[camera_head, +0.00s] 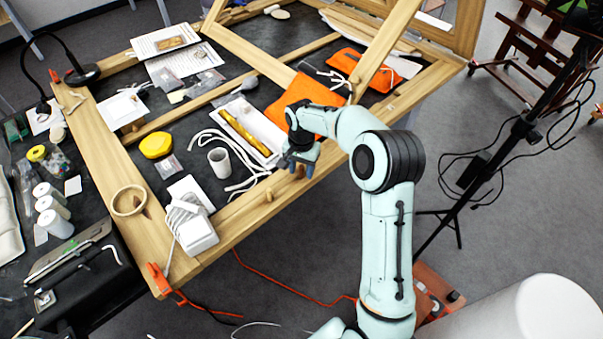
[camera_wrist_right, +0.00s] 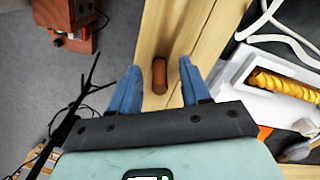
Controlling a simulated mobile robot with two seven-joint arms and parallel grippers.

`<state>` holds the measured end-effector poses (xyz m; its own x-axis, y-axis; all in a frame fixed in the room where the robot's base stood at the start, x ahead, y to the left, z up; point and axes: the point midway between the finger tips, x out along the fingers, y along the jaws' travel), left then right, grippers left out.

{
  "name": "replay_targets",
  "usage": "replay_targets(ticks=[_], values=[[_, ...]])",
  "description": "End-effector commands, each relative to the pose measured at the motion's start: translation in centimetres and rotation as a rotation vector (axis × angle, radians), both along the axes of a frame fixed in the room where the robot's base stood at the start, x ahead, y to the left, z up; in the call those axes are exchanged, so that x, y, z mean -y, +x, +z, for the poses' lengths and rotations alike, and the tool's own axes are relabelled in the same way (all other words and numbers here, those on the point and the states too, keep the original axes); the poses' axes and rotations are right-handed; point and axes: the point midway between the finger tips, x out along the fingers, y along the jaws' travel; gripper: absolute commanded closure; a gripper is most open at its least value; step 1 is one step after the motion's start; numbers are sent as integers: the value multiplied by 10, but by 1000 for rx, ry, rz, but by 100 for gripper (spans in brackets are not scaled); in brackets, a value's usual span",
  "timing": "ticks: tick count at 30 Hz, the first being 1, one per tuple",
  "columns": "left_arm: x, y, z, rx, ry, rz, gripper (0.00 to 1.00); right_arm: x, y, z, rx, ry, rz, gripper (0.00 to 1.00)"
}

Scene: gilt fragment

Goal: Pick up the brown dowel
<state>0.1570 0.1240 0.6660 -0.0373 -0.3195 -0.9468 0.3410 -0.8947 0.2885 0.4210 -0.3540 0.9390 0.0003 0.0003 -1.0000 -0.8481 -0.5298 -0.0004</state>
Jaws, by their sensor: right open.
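The brown dowel (camera_wrist_right: 159,77) is a short, dark brown peg on the pale wooden frame beam (camera_wrist_right: 165,25). In the right wrist view it lies between the two blue fingers of my right gripper (camera_wrist_right: 158,68), with a gap on each side. In the head view the dowel (camera_head: 300,173) is partly hidden below my right gripper (camera_head: 301,168), at the front beam of the frame. The right gripper is open and holds nothing. My left gripper is not in view.
A lighter wooden peg (camera_head: 268,195) stands on the same beam to the left. A stand (camera_head: 500,150) rises at the right.

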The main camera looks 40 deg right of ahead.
Motion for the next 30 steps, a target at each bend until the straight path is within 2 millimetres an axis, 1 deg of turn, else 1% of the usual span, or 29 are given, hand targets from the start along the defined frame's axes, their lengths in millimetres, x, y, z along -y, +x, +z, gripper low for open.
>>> replay_targets(ticks=[3, 4, 5, 6, 7, 8, 17, 20, 23, 26, 29, 30], values=[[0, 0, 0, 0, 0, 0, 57, 0, 0, 0, 0, 0, 0, 53], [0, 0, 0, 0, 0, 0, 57, 0, 0, 0, 0, 0, 0, 60], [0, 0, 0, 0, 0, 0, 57, 0, 0, 0, 0, 0, 0, 70], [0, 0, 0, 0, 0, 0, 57, 0, 0, 0, 0, 0, 0, 83], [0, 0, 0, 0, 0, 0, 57, 0, 0, 1, 0, 0, 0, 92], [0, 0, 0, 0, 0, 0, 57, 0, 0, 1, 0, 0, 0, 100], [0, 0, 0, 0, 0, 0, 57, 0, 0, 1, 0, 0, 0, 100], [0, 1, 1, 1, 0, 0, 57, 0, 0, 6, 1, 0, -1, 100], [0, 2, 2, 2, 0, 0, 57, 0, 1, 19, 5, -2, -1, 100], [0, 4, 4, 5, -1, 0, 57, 0, 2, 41, 7, -2, 0, 100], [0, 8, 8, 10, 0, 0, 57, 0, 2, 69, 8, -2, 0, 100], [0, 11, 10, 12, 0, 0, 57, 0, 2, 82, 10, -2, 0, 100]])
